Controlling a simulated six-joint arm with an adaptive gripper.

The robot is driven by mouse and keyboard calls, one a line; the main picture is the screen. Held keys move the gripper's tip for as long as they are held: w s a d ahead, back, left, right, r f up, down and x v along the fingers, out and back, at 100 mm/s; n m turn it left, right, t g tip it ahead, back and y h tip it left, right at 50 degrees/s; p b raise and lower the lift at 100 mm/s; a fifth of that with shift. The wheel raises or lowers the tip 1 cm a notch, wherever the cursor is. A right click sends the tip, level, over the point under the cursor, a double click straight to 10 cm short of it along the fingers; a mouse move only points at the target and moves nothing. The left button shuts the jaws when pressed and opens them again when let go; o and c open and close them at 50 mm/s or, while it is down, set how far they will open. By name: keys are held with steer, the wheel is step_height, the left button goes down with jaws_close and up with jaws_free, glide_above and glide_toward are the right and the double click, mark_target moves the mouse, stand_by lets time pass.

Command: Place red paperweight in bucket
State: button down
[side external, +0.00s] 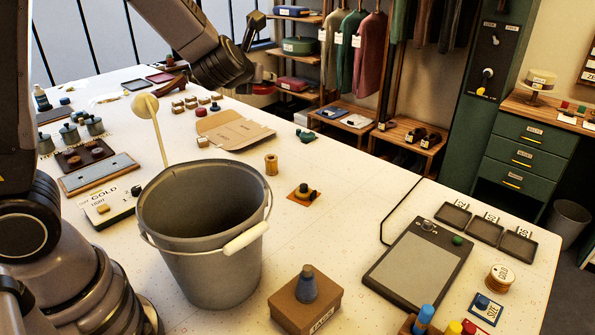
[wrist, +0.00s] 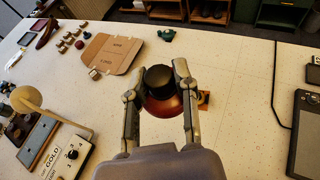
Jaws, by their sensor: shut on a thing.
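The red paperweight (side external: 264,88) is held up at the end of my arm, above the far part of the table. In the wrist view the paperweight (wrist: 163,107) shows a red rounded body with a black knob on top, between the two fingers. My gripper (wrist: 158,82) is shut on it. In the side view my gripper (side external: 258,74) is dark and small, beyond and above the bucket. The grey bucket (side external: 212,265) stands upright at the front of the table, with a white grip on its handle. Its visible inside looks empty; its bottom is hidden. I cannot make out the bucket in the wrist view.
A pale round-headed stick (side external: 157,125) rises behind the bucket's rim. A cardboard box (side external: 304,310) with a blue-grey cone stands right of the bucket. A thread spool (side external: 271,165) and an orange patch (side external: 303,195) lie nearby. Open cardboard (side external: 233,132) lies farther back.

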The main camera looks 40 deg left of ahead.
steer(key=s+a+f+n+g+y, duration=0.5)
steer(key=a+n+g+y, duration=0.2)
steer(key=n+g, duration=0.7)
steer(key=s+d+f+n+g+h, duration=0.2)
steer(key=d+f+n+g+h, duration=0.1)
steer(key=n+g+h, duration=0.4)
steer(key=s+d+f+n+g+h, duration=0.2)
steer(key=s+d+n+g+h, duration=0.15)
steer(key=n+h, duration=0.45)
steer(key=w+d+r+n+t+h, duration=0.1)
steer(key=w+d+n+t+h, duration=0.35)
steer(key=d+n+h, duration=0.65)
steer(key=w+d+r+n+t+h, duration=0.1)
steer(key=w+d+r+n+t, duration=0.6)
steer(key=w+r+n+t, duration=0.25)
step_height(320, 180, down, 28)
steer(key=shift+w+a+r+m, duration=0.15)
steer(key=shift+r+m, duration=0.05)
steer(key=shift+m, duration=0.25)
